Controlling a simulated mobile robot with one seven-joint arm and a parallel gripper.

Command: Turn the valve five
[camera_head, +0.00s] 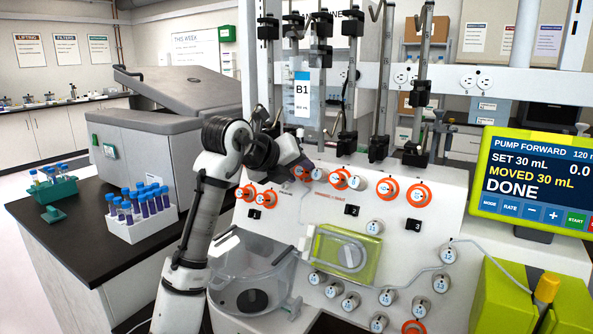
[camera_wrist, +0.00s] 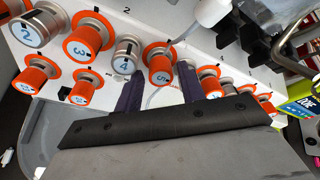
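Valve five (camera_wrist: 160,66) is a round knob with an orange collar and a pale face marked 5. In the wrist view it sits just ahead of the gap between my fingertips. My gripper (camera_wrist: 158,90) is open, with one dark finger to each side of the gap. I cannot tell whether either finger touches the knob. In the head view, valve five (camera_head: 302,173) is at the front of the white machine, partly hidden by my gripper (camera_head: 296,164).
Valve four (camera_wrist: 126,50) and valve three (camera_wrist: 84,40) stand close beside it. More orange-collared valves (camera_wrist: 210,78) lie on the other side. A hanging bag marked B1 (camera_head: 302,92) is above. A green pump screen (camera_head: 535,180) reads DONE. A tube rack (camera_head: 140,226) stands at left.

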